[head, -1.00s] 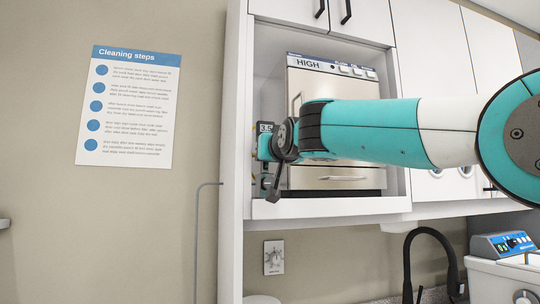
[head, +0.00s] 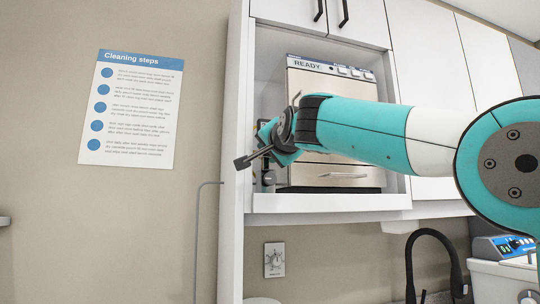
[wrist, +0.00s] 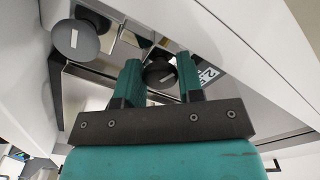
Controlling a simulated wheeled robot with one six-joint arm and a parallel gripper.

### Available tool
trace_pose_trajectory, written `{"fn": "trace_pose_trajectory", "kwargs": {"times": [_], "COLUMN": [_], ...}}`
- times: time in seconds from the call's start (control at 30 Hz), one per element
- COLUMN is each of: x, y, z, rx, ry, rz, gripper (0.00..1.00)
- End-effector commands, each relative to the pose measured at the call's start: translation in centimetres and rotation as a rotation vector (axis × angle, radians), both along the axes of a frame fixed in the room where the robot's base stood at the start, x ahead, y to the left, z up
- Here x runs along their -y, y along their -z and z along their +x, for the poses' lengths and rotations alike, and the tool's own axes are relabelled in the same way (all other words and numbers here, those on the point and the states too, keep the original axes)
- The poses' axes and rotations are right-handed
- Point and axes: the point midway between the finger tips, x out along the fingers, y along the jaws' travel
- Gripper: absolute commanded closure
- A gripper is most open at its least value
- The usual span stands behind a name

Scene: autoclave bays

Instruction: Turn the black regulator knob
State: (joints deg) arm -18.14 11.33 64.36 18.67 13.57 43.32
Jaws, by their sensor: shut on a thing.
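The black regulator knob (wrist: 159,72) shows in the wrist view between the two green fingers of my gripper (wrist: 160,78). My gripper is shut on it, and a pale mark shows on the knob's face. In the head view my gripper (head: 270,138) is turned and tilted at the left side of the cabinet bay, and it hides the knob there.
A larger dark round knob or disc (wrist: 76,40) is close to the left of my fingers in the wrist view. The bay's left wall (head: 236,160) and shelf edge (head: 330,203) are near my gripper. A black faucet (head: 430,250) stands below at the right.

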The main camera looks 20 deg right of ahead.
Motion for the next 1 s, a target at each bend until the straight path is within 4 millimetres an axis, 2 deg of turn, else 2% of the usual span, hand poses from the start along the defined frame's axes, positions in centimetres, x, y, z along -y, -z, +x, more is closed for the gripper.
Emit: {"fn": "trace_pose_trajectory", "kwargs": {"times": [0.4, 0.97, 1.0], "x": [0.06, 0.07, 0.07], "y": [-0.03, -0.07, -0.07], "z": [-0.01, 0.00, -0.01], "rx": [0.001, 0.001, 0.001], "ry": [0.002, 0.002, 0.002], "rz": [0.188, 0.213, 0.213], "gripper": [0.89, 0.89, 0.56]}}
